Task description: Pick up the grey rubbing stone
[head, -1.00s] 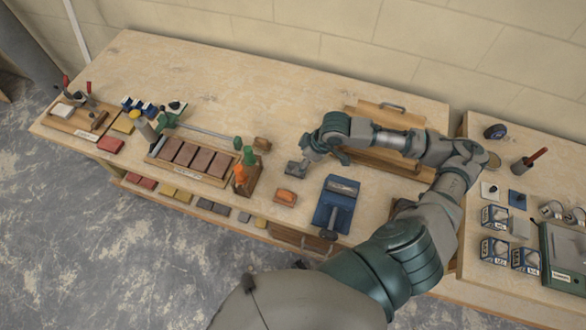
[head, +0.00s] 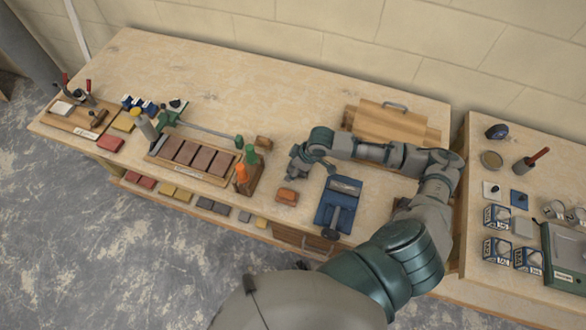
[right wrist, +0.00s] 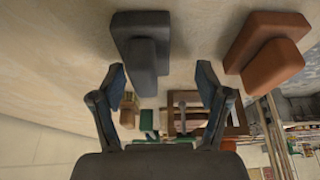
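The grey rubbing stone (right wrist: 142,45) is a dark grey block with a raised grip. In the right wrist view it lies on the bench just beyond the fingertips, nearer the left finger. My right gripper (right wrist: 163,82) is open, its two fingers apart with nothing held between them. In the head view the right gripper (head: 298,163) is low at the bench's front part and mostly covers the grey stone. An orange-brown stone (right wrist: 268,50) of like shape lies to its right; in the head view it is the orange block (head: 287,196). My left gripper is not in view.
A blue tool (head: 338,204) lies right of the gripper. A wooden stand with orange and green handles (head: 248,176) and a tray of brown blocks (head: 190,178) are to the left. A wooden board with a handle (head: 385,123) lies behind my forearm. The bench's back left is clear.

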